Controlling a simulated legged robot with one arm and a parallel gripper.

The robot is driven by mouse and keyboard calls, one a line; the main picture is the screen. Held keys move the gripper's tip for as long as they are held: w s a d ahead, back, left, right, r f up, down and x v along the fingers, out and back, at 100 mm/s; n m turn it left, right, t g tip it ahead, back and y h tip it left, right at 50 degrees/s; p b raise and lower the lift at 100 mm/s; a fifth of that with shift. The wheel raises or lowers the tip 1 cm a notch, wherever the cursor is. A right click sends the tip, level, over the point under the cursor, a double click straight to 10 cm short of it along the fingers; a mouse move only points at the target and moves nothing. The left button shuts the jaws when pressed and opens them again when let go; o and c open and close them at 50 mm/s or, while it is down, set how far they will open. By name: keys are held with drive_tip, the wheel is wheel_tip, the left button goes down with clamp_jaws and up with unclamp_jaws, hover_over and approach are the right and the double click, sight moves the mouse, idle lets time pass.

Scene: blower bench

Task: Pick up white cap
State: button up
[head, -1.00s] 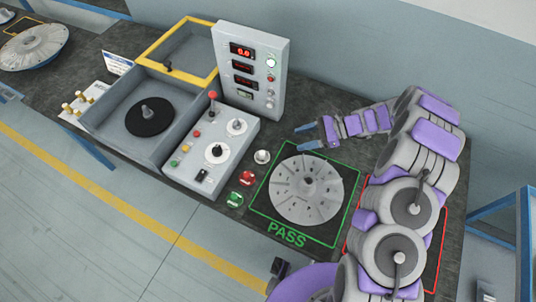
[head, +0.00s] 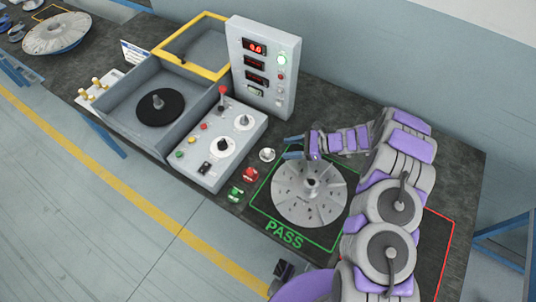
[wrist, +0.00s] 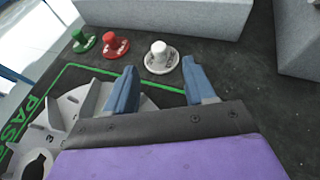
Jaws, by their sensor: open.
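The white cap (head: 267,154) stands upright on the dark bench, to the right of the grey control box. In the wrist view the white cap (wrist: 161,56) shows just beyond and between my blue fingertips, apart from them. My gripper (head: 293,147) is open and empty, its fingers pointing left toward the white cap, just right of it. In the wrist view my gripper (wrist: 158,80) has its two fingers spread apart.
A red cap (head: 249,174) and a green cap (head: 236,194) stand in a row with the white cap. A grey finned impeller (head: 309,190) lies in the green PASS square, below my gripper. The control box (head: 218,145) is close on the left.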

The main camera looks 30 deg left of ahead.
sight(269, 150)
drive_tip(key=b+x, duration=0.1)
drive_tip(key=x, duration=0.6)
drive_tip(key=shift+s+a, duration=0.15)
drive_tip(key=shift+a, duration=0.1)
drive_tip(key=shift+d, duration=0.25)
drive_tip(key=shift+a, duration=0.45)
drive_tip(key=c, duration=0.8)
drive_tip(key=shift+d, duration=0.2)
clamp_jaws()
drive_tip(key=shift+d, duration=0.15)
